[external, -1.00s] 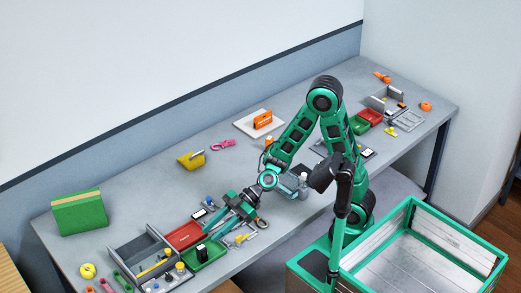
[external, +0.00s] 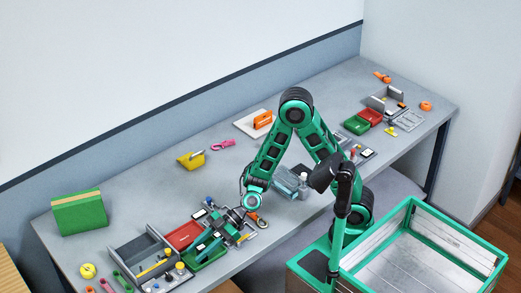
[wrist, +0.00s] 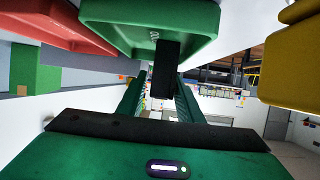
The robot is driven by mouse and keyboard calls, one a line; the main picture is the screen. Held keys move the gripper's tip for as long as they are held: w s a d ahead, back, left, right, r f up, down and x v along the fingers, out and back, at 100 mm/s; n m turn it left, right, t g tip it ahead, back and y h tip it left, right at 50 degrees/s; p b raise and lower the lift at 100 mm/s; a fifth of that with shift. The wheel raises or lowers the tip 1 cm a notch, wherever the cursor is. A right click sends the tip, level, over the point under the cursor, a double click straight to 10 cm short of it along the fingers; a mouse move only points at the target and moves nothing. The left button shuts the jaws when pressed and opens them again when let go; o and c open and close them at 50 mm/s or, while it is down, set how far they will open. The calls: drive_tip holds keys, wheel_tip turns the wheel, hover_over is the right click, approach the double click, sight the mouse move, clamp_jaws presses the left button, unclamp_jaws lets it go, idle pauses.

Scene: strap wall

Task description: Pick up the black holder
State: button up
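The black holder (wrist: 166,66) is a small dark upright block in the wrist view, standing at the green tray (wrist: 205,22). That tray also shows in the external view (external: 212,257), at the near left part of the table. My gripper (external: 205,246) is low over the tray and hides most of the holder there. In the wrist view my gripper (wrist: 162,88) has its two green fingers apart, one on each side of the holder. A narrow gap seems to show beside the left finger; contact on the right cannot be told.
A red tray (external: 184,235) adjoins the green one, and a grey divided organizer (external: 133,252) stands left of it. Small tools lie to the right of the green tray.

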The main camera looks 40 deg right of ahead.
drive_tip(key=shift+x, duration=1.3)
drive_tip(key=shift+c, duration=0.4)
clamp_jaws()
drive_tip(key=shift+r, duration=0.1)
